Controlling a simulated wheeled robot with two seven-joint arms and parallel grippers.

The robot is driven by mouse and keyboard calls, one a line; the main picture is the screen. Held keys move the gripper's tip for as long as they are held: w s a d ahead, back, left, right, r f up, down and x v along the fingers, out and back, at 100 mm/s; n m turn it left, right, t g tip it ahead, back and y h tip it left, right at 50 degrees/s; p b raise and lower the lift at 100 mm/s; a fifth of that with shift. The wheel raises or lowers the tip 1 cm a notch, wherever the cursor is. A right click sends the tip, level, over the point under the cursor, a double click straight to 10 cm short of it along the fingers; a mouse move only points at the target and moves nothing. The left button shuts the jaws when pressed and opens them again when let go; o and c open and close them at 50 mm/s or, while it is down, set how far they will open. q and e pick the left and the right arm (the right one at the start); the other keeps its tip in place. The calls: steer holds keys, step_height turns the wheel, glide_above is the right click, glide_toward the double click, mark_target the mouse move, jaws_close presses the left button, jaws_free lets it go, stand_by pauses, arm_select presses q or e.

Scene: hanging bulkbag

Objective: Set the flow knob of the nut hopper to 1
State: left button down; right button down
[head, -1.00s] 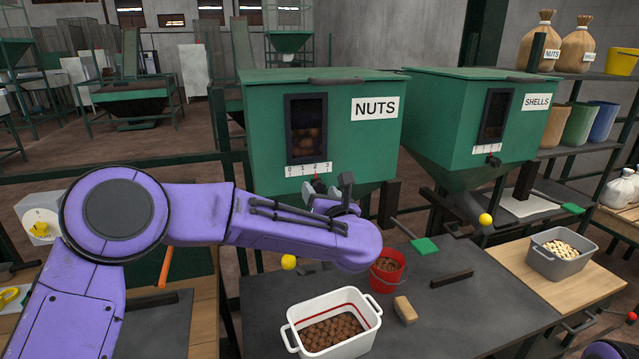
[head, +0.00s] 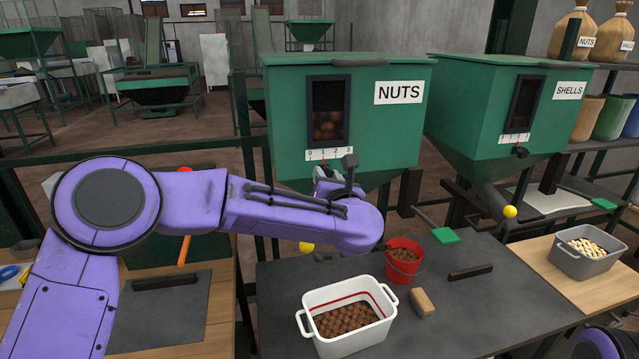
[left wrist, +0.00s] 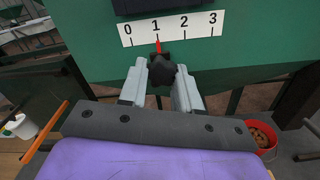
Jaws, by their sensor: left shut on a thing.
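The nut hopper (head: 350,100) is a green box labelled NUTS with a dark window. Under the window is a white scale (head: 330,154) marked 0 to 3, which also shows in the left wrist view (left wrist: 172,27). The dark flow knob (left wrist: 163,70) sits below it, and its red pointer (left wrist: 158,46) stands at about the 1. My left gripper (left wrist: 161,82) is shut on the knob, one grey finger on each side. In the head view, the left gripper (head: 326,174) is at the hopper's front and the knob is mostly hidden. My right gripper is not in view.
A white crate of nuts (head: 376,288), a red bucket (head: 403,268) and a tan block (head: 423,302) stand on the dark table below. A green-ended lever (head: 445,236) sticks out nearby. The shells hopper (head: 480,110) is to the right.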

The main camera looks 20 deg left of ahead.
arm_select(q)
steer(key=c, duration=0.8)
jaws_free()
steer(key=shift+w+d, duration=0.1)
steer(key=shift+d, duration=0.05)
steer(key=b+v, duration=0.3)
steer(key=v, duration=0.7)
steer(key=shift+s+b, duration=0.35)
steer(key=shift+b, duration=0.05)
